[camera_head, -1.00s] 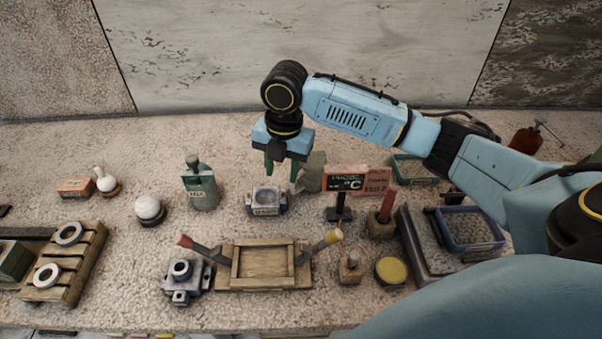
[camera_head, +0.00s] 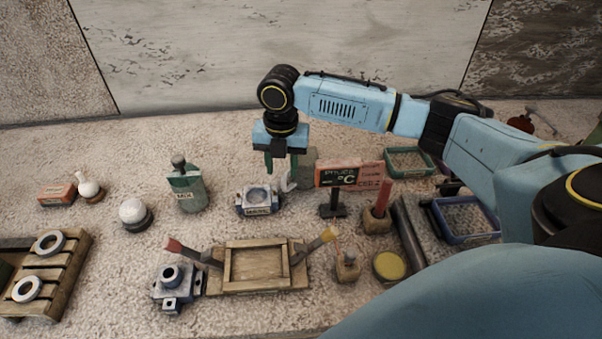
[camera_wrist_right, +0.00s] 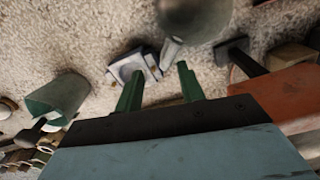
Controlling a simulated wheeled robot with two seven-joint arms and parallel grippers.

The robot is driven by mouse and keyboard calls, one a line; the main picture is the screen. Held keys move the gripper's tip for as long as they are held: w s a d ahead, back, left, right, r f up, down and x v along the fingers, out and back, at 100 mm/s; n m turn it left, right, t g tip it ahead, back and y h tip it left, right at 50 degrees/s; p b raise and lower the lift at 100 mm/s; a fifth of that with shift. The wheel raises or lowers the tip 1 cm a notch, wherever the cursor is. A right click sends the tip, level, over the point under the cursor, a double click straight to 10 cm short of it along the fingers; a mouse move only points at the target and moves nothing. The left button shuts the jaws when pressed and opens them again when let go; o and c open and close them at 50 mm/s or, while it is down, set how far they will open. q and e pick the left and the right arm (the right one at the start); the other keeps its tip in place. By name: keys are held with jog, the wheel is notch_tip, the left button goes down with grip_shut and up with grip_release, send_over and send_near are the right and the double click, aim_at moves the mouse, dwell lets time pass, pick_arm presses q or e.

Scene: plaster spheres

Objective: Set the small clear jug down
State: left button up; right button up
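I cannot identify the small clear jug with certainty. A dull grey-green vessel (camera_head: 308,164) stands just right of the fingers, partly hidden by the gripper; a large grey rounded form (camera_wrist_right: 195,16) lies beyond the fingertips in the wrist view and may be the same vessel. My left gripper is not in view.
A sign on a stand (camera_head: 336,176) is close on the right. A wooden frame (camera_head: 256,268) lies in front, with a slatted pallet (camera_head: 64,280) further left. Bare bench lies between the bottle and tray.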

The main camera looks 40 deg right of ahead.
aim_at(285, 177)
jog(key=f, duration=0.4)
jog(key=shift+s+d+f, duration=0.1)
jog(key=shift+s+f, duration=0.2)
jog(key=shift+f, duration=0.1)
grip_shut()
